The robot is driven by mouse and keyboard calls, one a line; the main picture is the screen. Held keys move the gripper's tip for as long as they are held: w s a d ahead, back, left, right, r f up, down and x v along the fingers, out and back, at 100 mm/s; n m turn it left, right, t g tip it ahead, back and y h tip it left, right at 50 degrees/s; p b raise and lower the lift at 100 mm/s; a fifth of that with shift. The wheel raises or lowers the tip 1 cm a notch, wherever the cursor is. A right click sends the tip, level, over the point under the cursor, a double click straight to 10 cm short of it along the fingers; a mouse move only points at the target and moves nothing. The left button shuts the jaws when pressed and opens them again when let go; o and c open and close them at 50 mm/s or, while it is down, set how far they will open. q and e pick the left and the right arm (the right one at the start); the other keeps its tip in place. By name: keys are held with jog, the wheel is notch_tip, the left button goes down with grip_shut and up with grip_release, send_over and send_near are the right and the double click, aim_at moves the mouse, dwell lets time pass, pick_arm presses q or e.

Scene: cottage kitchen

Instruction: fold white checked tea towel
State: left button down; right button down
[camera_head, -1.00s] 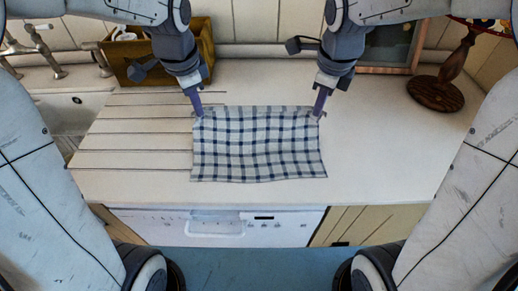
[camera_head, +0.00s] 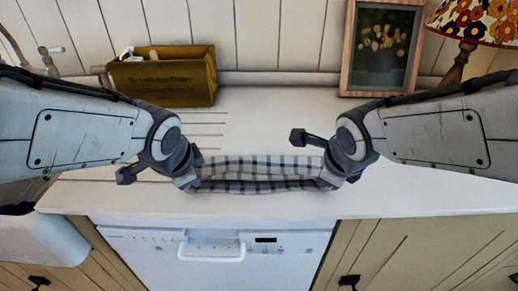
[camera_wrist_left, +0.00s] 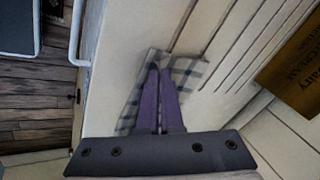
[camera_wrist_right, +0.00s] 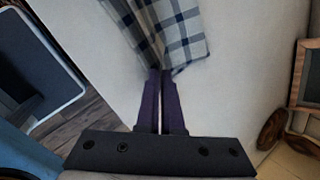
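The white tea towel with blue checks (camera_head: 258,170) lies on the pale worktop as a narrow band, bunched and doubled over near the front edge. My left gripper (camera_wrist_left: 160,72) is shut on the towel at its left end; cloth shows on both sides of the fingertips. My right gripper (camera_wrist_right: 160,72) is shut on the towel at its right end, the cloth spreading beyond the fingertips. In the head view my wrists hide both fingertips and the towel's ends. The towel also shows in the left wrist view (camera_wrist_left: 187,72) and the right wrist view (camera_wrist_right: 178,32).
A wooden box (camera_head: 165,76) stands at the back left and a framed picture (camera_head: 382,45) at the back right, beside a lamp (camera_head: 458,65). A white dishwasher (camera_head: 215,255) is below the worktop's front edge. The worktop (camera_head: 275,115) behind the towel is clear.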

pick_arm(q)
jog(key=shift+d, duration=0.15)
pick_arm(e)
jog(key=shift+s+d, duration=0.1)
jog(key=shift+d, duration=0.05)
pick_arm(q)
jog(key=c, duration=0.7)
grip_release()
pick_arm(e)
jog(key=c, duration=0.7)
grip_release()
pick_arm(q)
jog(key=shift+f, duration=0.1)
pick_arm(e)
jog(key=shift+f, duration=0.1)
pick_arm(q)
jog(key=shift+s, duration=0.1)
